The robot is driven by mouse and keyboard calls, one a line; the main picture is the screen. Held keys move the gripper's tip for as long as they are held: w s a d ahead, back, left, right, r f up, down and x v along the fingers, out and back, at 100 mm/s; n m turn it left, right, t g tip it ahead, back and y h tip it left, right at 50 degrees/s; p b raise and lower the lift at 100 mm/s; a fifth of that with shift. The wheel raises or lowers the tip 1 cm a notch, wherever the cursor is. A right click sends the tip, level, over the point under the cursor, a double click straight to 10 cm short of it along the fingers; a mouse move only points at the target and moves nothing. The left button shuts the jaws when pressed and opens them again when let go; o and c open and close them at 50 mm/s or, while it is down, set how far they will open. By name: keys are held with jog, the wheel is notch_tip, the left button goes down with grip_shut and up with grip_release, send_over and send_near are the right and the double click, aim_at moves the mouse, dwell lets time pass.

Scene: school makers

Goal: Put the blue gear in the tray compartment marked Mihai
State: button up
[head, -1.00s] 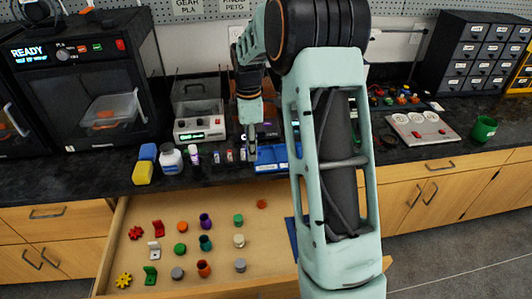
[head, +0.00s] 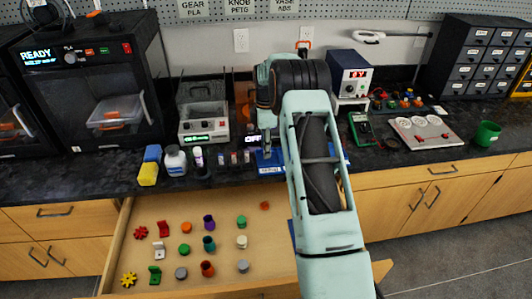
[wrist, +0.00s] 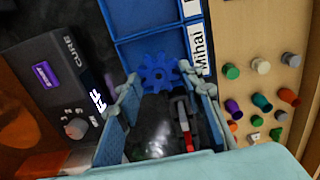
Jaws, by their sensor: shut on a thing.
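My gripper (wrist: 165,88) is shut on the blue gear (wrist: 157,72), which sits between its fingertips in the wrist view. The blue tray (wrist: 115,22) lies just beyond, with dividers between its compartments. The label Mihai (wrist: 201,48) is on the tray's edge, beside the compartment that the gear overlaps in the picture. I cannot tell the gear's height above the tray floor. In the head view my gripper (head: 268,143) is over the tray (head: 272,168) at the counter's front edge; the gear cannot be made out there, and my arm hides part of the tray.
An open drawer (head: 140,215) below the counter holds several coloured parts. A control box marked CURE (wrist: 60,80) stands close to my gripper's left in the wrist view. Bottles (head: 175,160) and a sponge (head: 149,168) stand left of the tray. A multimeter (head: 361,128) is to the right.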

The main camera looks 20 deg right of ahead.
jog(key=shift+w+d+f, duration=0.1)
jog(key=shift+w+f, duration=0.05)
jog(key=shift+f, duration=1.55)
jog(key=shift+f, duration=0.2)
jog(key=o, duration=0.5)
jog(key=shift+r, duration=0.1)
notch_tip(320, 180, up, 12)
jog(key=shift+r, duration=0.15)
